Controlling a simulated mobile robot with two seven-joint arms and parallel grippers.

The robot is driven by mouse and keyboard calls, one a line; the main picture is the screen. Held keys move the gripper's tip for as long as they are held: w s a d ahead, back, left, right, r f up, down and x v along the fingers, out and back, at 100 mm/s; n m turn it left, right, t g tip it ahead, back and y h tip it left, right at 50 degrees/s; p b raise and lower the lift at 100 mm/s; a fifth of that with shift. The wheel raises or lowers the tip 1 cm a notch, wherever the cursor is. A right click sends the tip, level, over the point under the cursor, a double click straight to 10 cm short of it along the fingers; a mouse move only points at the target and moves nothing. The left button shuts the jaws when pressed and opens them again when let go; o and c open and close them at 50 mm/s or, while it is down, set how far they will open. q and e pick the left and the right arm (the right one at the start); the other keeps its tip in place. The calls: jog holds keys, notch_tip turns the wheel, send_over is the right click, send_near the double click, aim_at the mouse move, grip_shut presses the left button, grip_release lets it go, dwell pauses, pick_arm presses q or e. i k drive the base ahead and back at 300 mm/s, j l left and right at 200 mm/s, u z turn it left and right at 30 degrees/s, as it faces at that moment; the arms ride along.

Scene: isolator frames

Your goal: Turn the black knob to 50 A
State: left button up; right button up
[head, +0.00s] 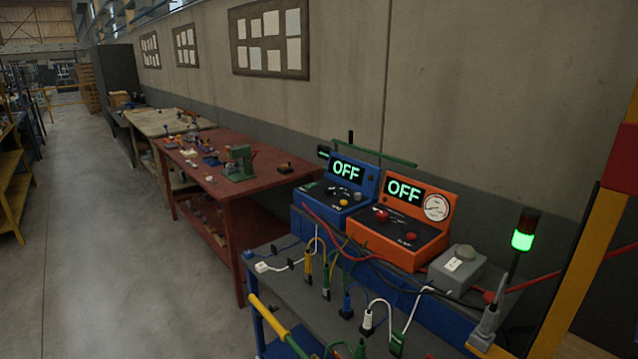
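A blue welding-type unit (337,207) stands on the cart, with a green lit display (346,170) reading OFF. Its sloped black panel (326,194) carries small controls, among them a yellow one. A dark round shape on that panel may be the black knob, but it is too small to tell, and no 50 A mark can be read. An orange unit (424,258) stands to its right. It has an OFF display (404,190), a white round gauge (436,207) and red knobs (381,214). Neither of my grippers shows.
The grey cart top (300,268) holds several cables and plugs and a grey box (457,268). A lamp (523,238) glows green at right. A yellow post (590,250) stands at the right edge. A red bench (205,186) stands behind; the left floor is clear.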

aim_at(328, 190)
jog(key=i+j, duration=0.2)
jog(key=j, duration=0.15)
jog(key=i+j, duration=0.2)
jog(key=i+j+z, duration=0.1)
jog(key=j, duration=0.35)
jog(key=i+j, duration=0.25)
jog(key=i+j+z, duration=0.1)
jog(key=j, duration=0.35)
jog(key=i+j, duration=0.25)
jog(key=j, duration=0.1)
